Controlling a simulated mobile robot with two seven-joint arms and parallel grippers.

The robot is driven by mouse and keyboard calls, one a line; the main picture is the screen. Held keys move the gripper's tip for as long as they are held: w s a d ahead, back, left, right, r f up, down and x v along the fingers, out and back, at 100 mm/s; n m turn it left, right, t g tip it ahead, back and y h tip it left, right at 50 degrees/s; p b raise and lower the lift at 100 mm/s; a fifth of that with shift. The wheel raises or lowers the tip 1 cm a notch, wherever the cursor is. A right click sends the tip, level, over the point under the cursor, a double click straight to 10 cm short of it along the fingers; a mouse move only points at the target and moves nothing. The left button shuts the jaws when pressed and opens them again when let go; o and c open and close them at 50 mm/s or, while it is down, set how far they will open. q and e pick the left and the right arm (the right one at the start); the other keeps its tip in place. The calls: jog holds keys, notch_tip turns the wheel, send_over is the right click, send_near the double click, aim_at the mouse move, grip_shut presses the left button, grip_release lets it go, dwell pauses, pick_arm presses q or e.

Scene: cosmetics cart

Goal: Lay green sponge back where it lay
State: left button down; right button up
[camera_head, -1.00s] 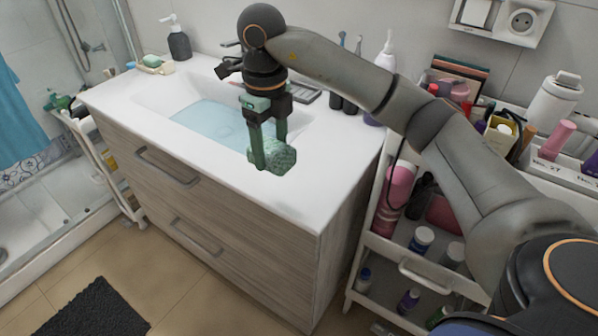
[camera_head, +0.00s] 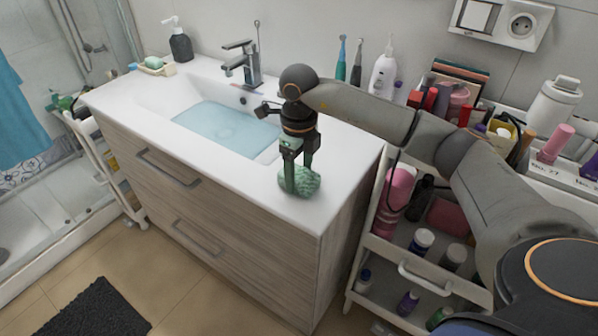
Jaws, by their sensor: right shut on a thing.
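The green sponge (camera_head: 306,184) is a rounded, textured block at the front right of the white washbasin top (camera_head: 240,182). My right gripper (camera_head: 298,187) points down with its green fingers on the sponge and is shut on it. The sponge is at or just above the counter surface; I cannot tell whether it touches. It is to the right of the water-filled basin (camera_head: 226,124). My left gripper is not in view.
A faucet (camera_head: 243,62) stands behind the basin. Toothbrushes (camera_head: 341,60) and a white bottle (camera_head: 383,70) stand at the back. A soap dispenser (camera_head: 179,42) is at the far left. A cart (camera_head: 428,272) full of cosmetics stands right of the cabinet.

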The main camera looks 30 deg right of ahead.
jog(key=shift+f, duration=0.2)
jog(key=o, duration=1.2)
jog(key=shift+r, duration=0.1)
